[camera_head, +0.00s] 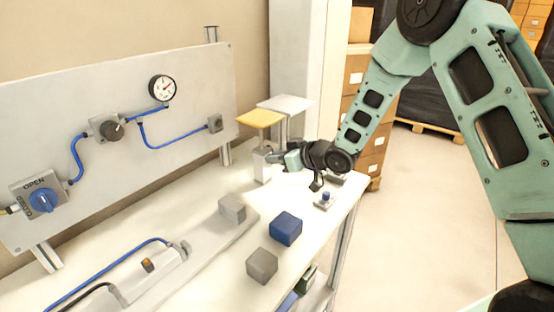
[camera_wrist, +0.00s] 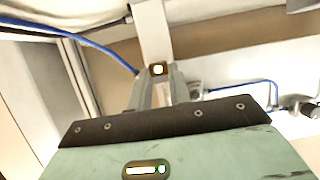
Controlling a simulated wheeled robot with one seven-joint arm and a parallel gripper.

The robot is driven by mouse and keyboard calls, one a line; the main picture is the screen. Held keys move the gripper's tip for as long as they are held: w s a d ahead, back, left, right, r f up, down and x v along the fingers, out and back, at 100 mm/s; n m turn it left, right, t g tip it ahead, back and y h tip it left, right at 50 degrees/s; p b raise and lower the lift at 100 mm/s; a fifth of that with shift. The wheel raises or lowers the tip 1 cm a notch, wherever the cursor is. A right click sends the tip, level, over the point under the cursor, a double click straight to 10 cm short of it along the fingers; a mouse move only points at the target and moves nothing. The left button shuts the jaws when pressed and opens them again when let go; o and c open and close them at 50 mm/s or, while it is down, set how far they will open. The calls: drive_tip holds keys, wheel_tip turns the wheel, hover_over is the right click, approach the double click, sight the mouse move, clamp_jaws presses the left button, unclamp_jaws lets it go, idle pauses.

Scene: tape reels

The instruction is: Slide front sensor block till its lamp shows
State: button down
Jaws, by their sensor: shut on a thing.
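My gripper (camera_head: 273,157) is at the far right part of the bench, close to the white post under the yellow plate (camera_head: 258,118). In the wrist view its grey fingers (camera_wrist: 158,88) are shut on a small block. A small dark square with a bright yellow-white lamp (camera_wrist: 158,69) shows between the fingertips, apparently on the held sensor block. The head view hides most of what is held. A cylinder unit (camera_head: 160,275) lies at the front left, with a small orange part (camera_head: 147,264) on it.
A grey block (camera_head: 232,208), a blue block (camera_head: 286,229) and another grey block (camera_head: 262,265) sit on the bench. A panel (camera_head: 120,175) with gauge (camera_head: 162,88) and blue knob (camera_head: 42,201) stands behind. A small plate with a blue button (camera_head: 325,197) is near the right edge.

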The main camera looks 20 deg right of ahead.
drive_tip(key=c, duration=1.3)
unclamp_jaws()
drive_tip(key=b+v, duration=0.2)
drive_tip(key=v, duration=1.5)
drive_tip(key=shift+s+d, duration=0.2)
drive_tip(key=s+a+f+g+h, duration=0.2)
drive_tip(key=s+a+g+h, duration=0.15)
drive_tip(key=s+a, duration=0.45)
drive_tip(key=s+a+g+h, duration=0.1)
drive_tip(key=s+a+g, duration=0.1)
drive_tip(key=s, duration=0.5)
drive_tip(key=s+a+g+h, duration=0.1)
drive_tip(key=s+a+g, duration=0.2)
drive_tip(key=s, duration=0.4)
drive_tip(key=s+a+g+h, duration=0.1)
drive_tip(key=s+a+g, duration=0.1)
drive_tip(key=s, duration=0.5)
drive_tip(key=shift+s+a+r+h, duration=0.15)
drive_tip(key=shift+s+a+h, duration=0.05)
drive_tip(key=shift+a+h, duration=0.2)
